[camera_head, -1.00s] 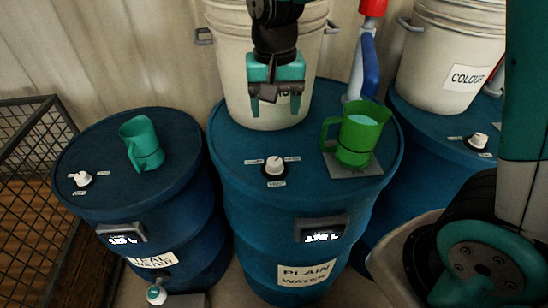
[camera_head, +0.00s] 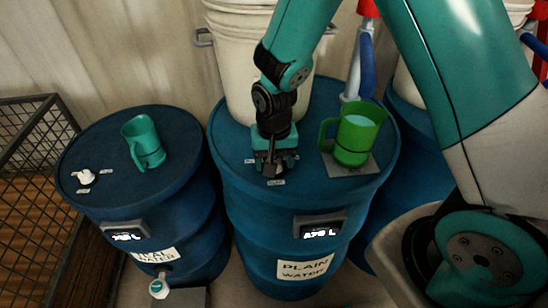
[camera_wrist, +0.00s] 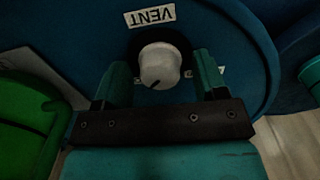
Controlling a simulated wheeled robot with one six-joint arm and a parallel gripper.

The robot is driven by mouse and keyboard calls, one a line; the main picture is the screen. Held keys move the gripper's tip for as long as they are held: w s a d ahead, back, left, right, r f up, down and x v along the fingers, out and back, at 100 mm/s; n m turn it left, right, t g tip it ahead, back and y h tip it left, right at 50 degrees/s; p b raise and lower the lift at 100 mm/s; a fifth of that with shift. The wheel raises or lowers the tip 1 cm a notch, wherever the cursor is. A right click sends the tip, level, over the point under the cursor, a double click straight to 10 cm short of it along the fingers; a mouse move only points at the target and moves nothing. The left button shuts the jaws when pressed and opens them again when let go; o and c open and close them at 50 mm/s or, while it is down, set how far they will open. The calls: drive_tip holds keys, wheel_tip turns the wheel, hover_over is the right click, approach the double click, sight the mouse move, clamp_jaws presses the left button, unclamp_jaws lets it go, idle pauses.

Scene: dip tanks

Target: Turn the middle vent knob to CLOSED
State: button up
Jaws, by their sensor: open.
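The middle vent knob (camera_wrist: 160,66) is white and round with a dark pointer line, on a dark round base. In the wrist view it sits between my gripper's two open fingers (camera_wrist: 161,76), with a VENT label (camera_wrist: 150,15) beyond it; whether a finger touches it I cannot tell. Its pointer line faces toward my gripper's palm. In the head view my gripper (camera_head: 275,166) is down at the lid of the middle blue PLAIN WATER barrel (camera_head: 240,205) and hides the knob. The CLOSED marking is too small or covered to read.
A green jug (camera_head: 357,137) stands on a grey plate just right of my gripper. A white bucket (camera_head: 228,70) stands behind it. The left barrel (camera_head: 85,150) carries a teal jug (camera_head: 144,144) and another white knob (camera_head: 85,177). My arm covers much of the right side.

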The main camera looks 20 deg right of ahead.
drive_tip(key=c, duration=0.9)
drive_tip(key=n, duration=0.4)
drive_tip(key=shift+n+b, duration=0.3)
drive_tip(key=shift+b, duration=0.05)
drive_tip(key=n, duration=0.4)
drive_tip(key=shift+n, duration=0.3)
drive_tip(key=n, duration=0.4)
drive_tip(key=shift+n+b, duration=0.3)
drive_tip(key=shift+b, duration=0.1)
drive_tip(key=shift+w+r+n, duration=0.1)
drive_tip(key=shift+n, duration=2)
